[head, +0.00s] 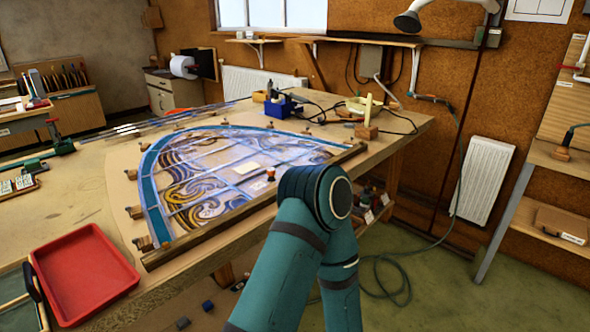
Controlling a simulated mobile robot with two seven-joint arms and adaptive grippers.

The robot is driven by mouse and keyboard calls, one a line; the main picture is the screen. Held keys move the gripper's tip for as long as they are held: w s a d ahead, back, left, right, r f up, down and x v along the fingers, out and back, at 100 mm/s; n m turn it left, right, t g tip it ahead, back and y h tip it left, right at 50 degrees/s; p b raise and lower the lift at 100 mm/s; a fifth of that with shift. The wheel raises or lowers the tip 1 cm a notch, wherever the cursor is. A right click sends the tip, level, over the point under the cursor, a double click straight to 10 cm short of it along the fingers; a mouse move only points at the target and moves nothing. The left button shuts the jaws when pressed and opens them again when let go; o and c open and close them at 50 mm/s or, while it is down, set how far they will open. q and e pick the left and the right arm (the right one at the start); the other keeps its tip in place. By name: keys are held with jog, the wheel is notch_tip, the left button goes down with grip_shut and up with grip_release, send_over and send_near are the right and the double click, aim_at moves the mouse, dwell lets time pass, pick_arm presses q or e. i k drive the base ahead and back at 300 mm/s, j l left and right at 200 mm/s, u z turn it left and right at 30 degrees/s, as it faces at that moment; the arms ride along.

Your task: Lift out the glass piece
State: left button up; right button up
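The leaded panel (153,206) lies flat on the workbench, with a blue curved border and swirling blue, white and amber glass. Its individual glass pieces are too small to tell apart surely. A teal arm of mine rises from the bottom and covers part of the bench's front edge at the right. My other arm and gripper are out of view.
An empty red tray (85,272) sits on the bench at front left. Small wooden blocks (144,243) and a wooden strip (195,241) border the panel. A blue holder (280,106) with tools and cables stands behind it. Bare bench (85,190) lies left of the panel.

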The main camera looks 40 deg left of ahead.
aim_at(256, 186)
jog(key=i+u, duration=0.2)
jog(key=i, duration=0.55)
jog(key=i+l+u, duration=0.15)
jog(key=i, duration=0.55)
jog(key=i+u, duration=0.2)
jog(key=u, duration=0.25)
jog(key=i+l+u, duration=0.15)
jog(key=u, duration=0.35)
jog(key=i+l+u, duration=0.25)
jog(key=u, duration=0.2)
jog(key=i+l+u, duration=0.1)
jog(key=u, duration=0.4)
jog(key=i+l+u, duration=0.1)
jog(key=u, duration=0.4)
jog(key=l+u, duration=0.15)
jog(key=u, duration=0.35)
